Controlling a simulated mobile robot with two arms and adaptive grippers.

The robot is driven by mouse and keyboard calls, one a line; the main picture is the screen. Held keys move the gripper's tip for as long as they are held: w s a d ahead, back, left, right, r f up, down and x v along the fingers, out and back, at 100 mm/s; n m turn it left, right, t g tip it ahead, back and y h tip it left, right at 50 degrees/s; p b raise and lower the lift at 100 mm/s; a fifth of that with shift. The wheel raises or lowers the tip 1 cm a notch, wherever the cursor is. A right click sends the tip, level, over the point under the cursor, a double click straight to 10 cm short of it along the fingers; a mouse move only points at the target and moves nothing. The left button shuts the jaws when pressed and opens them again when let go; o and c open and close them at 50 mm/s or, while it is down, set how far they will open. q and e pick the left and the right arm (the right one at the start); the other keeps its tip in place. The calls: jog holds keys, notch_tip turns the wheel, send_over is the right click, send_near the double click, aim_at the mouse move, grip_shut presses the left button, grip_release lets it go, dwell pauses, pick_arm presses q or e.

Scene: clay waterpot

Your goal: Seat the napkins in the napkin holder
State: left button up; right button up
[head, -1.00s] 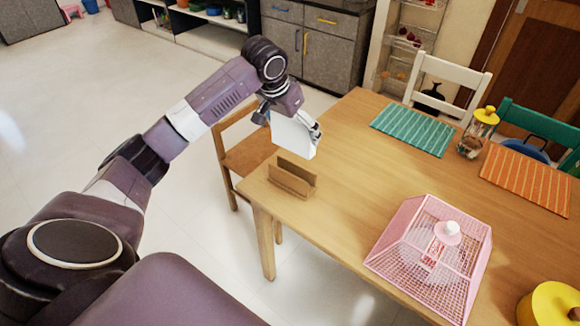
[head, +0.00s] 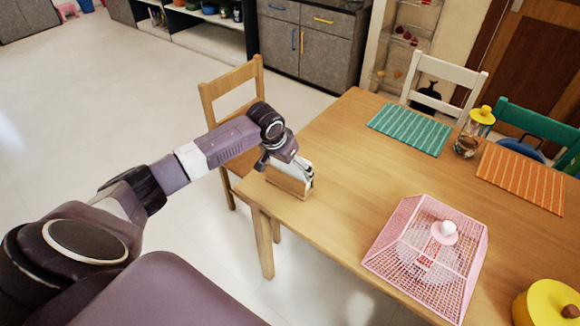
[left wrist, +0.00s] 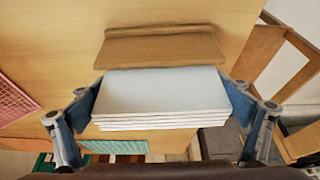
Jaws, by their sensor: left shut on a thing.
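The white napkins (left wrist: 160,92) form a neat stack of several layers between the two fingers of my left gripper (head: 288,164). My left gripper is shut on the stack. In the head view the napkins (head: 303,169) are mostly hidden by the gripper and sit low, down at the wooden napkin holder (head: 288,184). The holder stands near the table's left corner. In the left wrist view one holder wall (left wrist: 160,48) runs alongside the stack. Whether the napkins touch the holder's base is hidden. My right gripper is not in view.
On the wooden table (head: 340,230) stand a pink mesh cover (head: 432,250), a yellow pot (head: 545,302) and a yellow-lidded jar (head: 469,139). Green (head: 409,130) and orange (head: 522,180) striped mats lie farther back. A wooden chair (head: 232,90) stands beside the left edge. Table around the holder is clear.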

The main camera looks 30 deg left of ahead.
pick_arm(q)
jog(key=o, duration=0.9)
jog(key=shift+f, duration=0.15)
jog(key=v, duration=1.2)
jog(key=shift+r+b, duration=0.25)
jog(key=shift+b, duration=0.05)
